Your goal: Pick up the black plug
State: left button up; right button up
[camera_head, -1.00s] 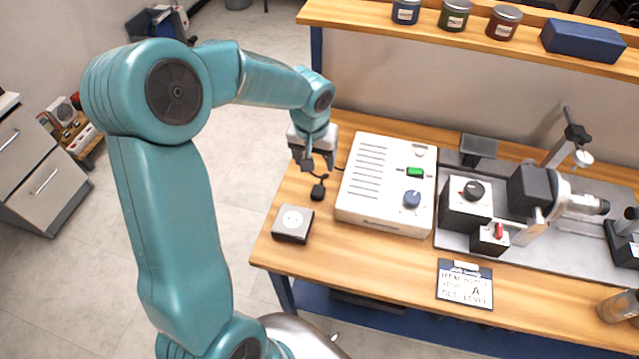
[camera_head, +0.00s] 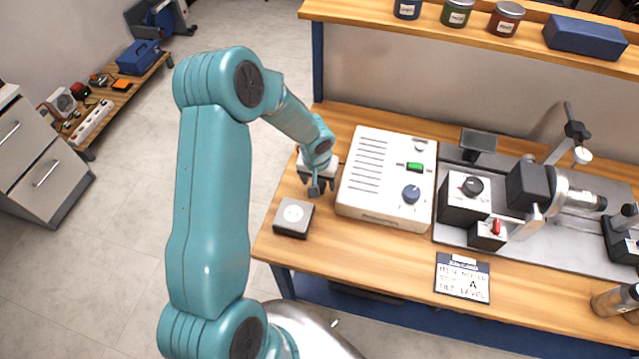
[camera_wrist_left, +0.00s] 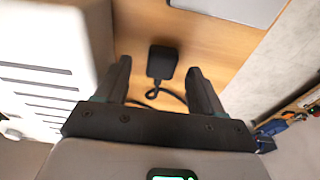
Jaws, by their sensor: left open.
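The black plug (camera_wrist_left: 162,62) lies on the wooden table in the left wrist view, with its dark cable (camera_wrist_left: 150,92) looping back toward my gripper. My left gripper (camera_wrist_left: 160,75) is open, with one finger on each side of the plug and cable. The plug sits between the fingertips or just past them; I cannot tell if they touch it. In the head view my left gripper (camera_head: 318,190) points down beside the white control box (camera_head: 386,180) and hides the plug. My right gripper is not in view.
A socket block (camera_head: 293,217) sits near the table's left edge, in front of my left gripper. The white box stands close on the right. A machine with a black-and-silver head (camera_head: 535,190) and a sign card (camera_head: 463,278) are farther right.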

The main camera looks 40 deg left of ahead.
pick_arm(q)
jog(key=shift+w+a+f, duration=0.1)
jog(key=shift+a+f, duration=0.1)
jog(key=shift+f, duration=0.8)
jog(key=shift+d, duration=0.1)
jog(key=shift+c, duration=0.6)
jog(key=c, duration=1)
jog(key=shift+o, duration=0.2)
jog(key=shift+r, duration=0.1)
notch_tip(320, 180, up, 20)
jog(key=b, duration=0.1)
